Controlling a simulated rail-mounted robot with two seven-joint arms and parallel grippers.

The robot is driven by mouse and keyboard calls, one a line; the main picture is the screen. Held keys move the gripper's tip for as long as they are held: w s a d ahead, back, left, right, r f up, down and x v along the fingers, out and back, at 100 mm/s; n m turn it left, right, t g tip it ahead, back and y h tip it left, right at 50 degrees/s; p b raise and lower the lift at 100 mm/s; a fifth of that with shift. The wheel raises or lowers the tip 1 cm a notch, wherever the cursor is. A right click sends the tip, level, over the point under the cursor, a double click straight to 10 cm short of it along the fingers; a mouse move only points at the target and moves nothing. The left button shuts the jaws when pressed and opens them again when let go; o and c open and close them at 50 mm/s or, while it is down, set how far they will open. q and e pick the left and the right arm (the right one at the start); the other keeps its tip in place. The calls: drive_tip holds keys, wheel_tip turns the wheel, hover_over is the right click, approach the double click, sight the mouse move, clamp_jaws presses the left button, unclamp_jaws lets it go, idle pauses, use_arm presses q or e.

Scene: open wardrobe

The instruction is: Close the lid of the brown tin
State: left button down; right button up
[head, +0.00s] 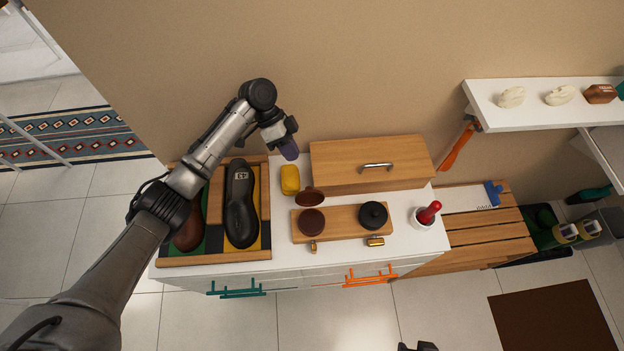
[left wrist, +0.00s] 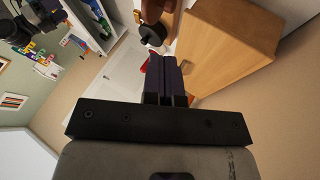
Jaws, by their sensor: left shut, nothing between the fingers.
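The brown tin (head: 311,222) stands on the left part of a small wooden board (head: 342,222). Its brown lid (head: 311,196) is tilted up at the tin's back edge, so the tin is open. My left gripper (head: 289,150) is shut and empty, behind and left of the tin, above the back of the white cabinet top and apart from the lid. In the left wrist view its closed fingers (left wrist: 170,78) point toward a brown round part, cut by the top edge, that looks like the lid (left wrist: 154,9). At the head view's bottom edge, a dark tip looks like my right gripper (head: 418,346).
A black tin (head: 373,215) stands on the board's right. A yellow sponge-like block (head: 290,180) lies near my left gripper. A wooden box (head: 370,163) stands behind the board.

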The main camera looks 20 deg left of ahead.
sight(309, 194)
use_arm(q)
drive_tip(key=shift+m, duration=0.3)
drive_tip(key=p+x, duration=0.1)
drive_tip(key=x, duration=0.9)
drive_tip(key=shift+s, duration=0.1)
